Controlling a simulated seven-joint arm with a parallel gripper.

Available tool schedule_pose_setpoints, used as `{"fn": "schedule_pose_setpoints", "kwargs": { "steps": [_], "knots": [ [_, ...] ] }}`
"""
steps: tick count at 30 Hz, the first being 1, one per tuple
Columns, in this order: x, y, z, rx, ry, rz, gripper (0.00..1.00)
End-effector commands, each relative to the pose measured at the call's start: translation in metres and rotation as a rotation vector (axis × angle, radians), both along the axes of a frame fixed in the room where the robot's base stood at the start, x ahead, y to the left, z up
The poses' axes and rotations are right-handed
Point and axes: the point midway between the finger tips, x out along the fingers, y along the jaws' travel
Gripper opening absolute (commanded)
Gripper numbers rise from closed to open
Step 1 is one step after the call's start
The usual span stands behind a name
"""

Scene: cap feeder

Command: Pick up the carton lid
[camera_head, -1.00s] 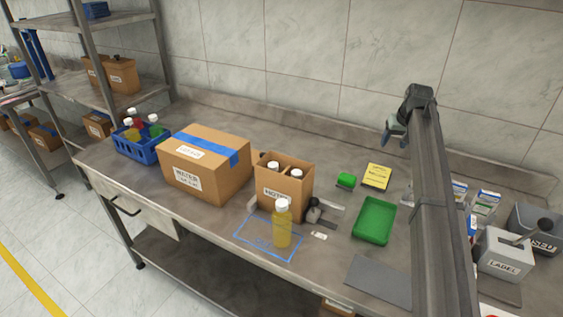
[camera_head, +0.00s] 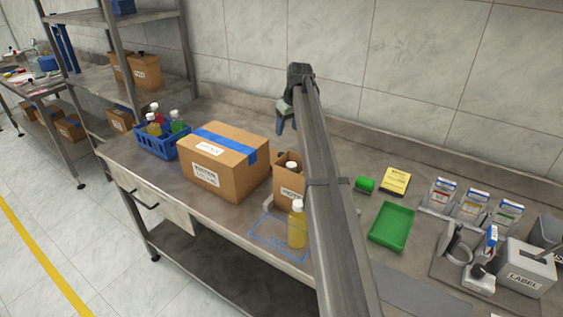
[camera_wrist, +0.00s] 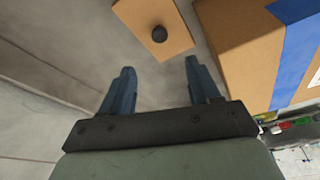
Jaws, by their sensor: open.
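The carton lid (camera_wrist: 140,22) is a flat tan cardboard panel with a dark round knob (camera_wrist: 159,34), lying at the top of the wrist view. I cannot make it out in the head view, where my arm covers part of the bench. My gripper (camera_wrist: 160,68) is open and empty, its two blue fingers pointing toward the lid with the knob ahead of the gap between them. In the head view my gripper (camera_head: 281,118) hangs near the back wall. An open carton (camera_head: 288,188) with a white-capped bottle stands partly behind my arm.
A large taped carton (camera_head: 224,162) stands to the left; its side also shows close on the right in the wrist view (camera_wrist: 240,50). A blue bottle crate (camera_head: 160,140) is further left. A yellow bottle (camera_head: 297,227) stands in front, and a green tray (camera_head: 391,227) lies right.

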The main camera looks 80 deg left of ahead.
Motion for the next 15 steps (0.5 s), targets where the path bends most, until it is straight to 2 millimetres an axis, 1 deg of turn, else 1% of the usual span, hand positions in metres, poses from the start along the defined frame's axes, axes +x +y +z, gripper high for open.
{"fn": "schedule_pose_setpoints", "kwargs": {
  "steps": [5,12,15],
  "knots": [
    [-0.002,0.005,-0.023,-0.002,0.0,-0.001,0.61],
    [-0.006,0.016,-0.062,-0.001,0.0,-0.002,0.61],
    [-0.007,0.018,-0.073,-0.001,0.0,-0.002,0.61]
  ]
}}
